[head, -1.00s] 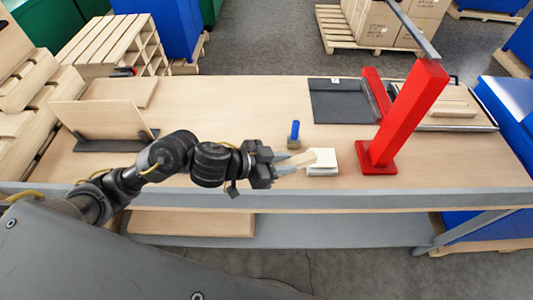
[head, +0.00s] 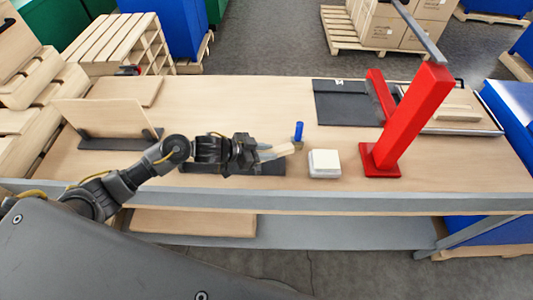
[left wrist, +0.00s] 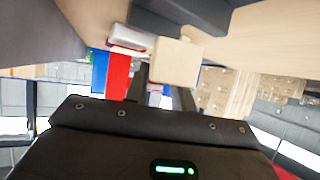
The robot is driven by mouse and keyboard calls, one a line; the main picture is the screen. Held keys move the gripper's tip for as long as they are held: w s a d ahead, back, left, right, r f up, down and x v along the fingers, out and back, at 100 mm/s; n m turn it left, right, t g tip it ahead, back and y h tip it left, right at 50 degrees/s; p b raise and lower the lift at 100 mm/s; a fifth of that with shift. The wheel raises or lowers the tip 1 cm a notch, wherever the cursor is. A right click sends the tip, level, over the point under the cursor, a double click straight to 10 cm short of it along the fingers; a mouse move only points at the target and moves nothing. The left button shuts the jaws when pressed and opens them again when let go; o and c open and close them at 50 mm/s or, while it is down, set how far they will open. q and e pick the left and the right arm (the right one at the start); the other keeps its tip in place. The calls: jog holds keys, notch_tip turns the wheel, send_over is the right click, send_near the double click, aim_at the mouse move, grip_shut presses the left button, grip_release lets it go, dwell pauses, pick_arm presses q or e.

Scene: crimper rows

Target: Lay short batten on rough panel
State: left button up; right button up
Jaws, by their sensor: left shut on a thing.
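My left gripper (head: 258,153) is shut on a short pale wooden batten (head: 281,150), which sticks out to the right above the bench. In the left wrist view the batten's end (left wrist: 176,62) shows beyond the fingers. A pale panel (head: 100,118) stands tilted in a dark holder at the left of the bench. Another pale panel (head: 124,91) lies flat behind it. I cannot tell which of these is the rough panel. My right gripper is not in view.
A white block (head: 324,163) and a blue-handled tool (head: 299,131) are close to the batten. A tall red stand (head: 405,125) is right of them, with a dark mat (head: 340,105) behind. A tray (head: 485,125) holds wooden pieces. The bench's back middle is clear.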

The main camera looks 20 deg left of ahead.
pick_arm(q)
jog(key=shift+f, duration=0.8)
jog(key=shift+f, duration=0.1)
jog(key=shift+f, duration=0.5)
jog(key=o, duration=1)
